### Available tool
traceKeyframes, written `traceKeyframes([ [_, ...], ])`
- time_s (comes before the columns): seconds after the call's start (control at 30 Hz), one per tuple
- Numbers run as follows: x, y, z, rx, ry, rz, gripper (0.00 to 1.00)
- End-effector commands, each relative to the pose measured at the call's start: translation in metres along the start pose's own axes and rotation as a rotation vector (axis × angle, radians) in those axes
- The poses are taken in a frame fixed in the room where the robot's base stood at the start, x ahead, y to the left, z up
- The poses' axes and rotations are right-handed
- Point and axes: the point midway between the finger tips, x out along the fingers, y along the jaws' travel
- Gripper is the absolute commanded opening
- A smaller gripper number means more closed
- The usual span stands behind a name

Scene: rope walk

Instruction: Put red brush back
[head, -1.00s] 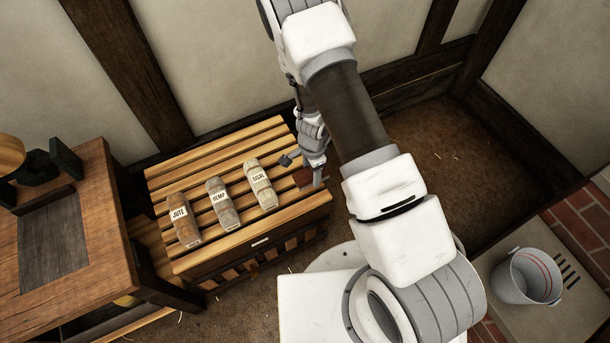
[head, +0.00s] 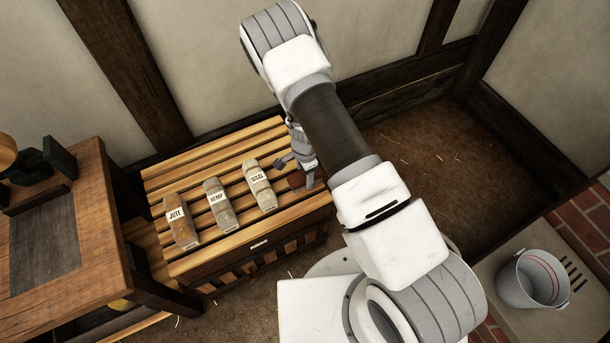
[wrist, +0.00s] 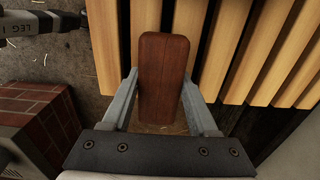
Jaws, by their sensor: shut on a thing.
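The red brush (wrist: 163,75) shows in the wrist view as a long, reddish-brown, round-cornered block between my gripper's two fingers. My gripper (wrist: 162,100) is shut on its sides near the lower end. In the head view my gripper (head: 307,182) is at the right end of the slatted bench (head: 222,150), with part of the red brush (head: 296,181) showing beside the fingers. The brush's underside and bristles are hidden. I cannot tell whether it touches the slats.
Jute (head: 181,226), hemp (head: 219,202) and sisal (head: 259,184) bundles lie in a row on the slats, left of my gripper. A wooden worktable (head: 95,220) stands at the left. A grey bucket (head: 520,282) stands at the lower right. Walls close off the back.

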Motion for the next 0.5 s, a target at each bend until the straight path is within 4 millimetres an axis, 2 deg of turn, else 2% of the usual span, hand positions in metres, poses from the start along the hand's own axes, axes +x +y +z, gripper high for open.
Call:
traceKeyframes([
  [0.03,0.0015,0.0,0.0,0.0,0.0,0.0,0.63],
  [0.17,0.0009,0.0001,0.0,0.0,0.0,0.0,0.86],
  [0.2,0.0009,0.0001,0.0,0.0,0.0,0.0,0.9],
  [0.5,-0.001,0.0,-0.0001,0.0,0.0,0.0,0.9],
])
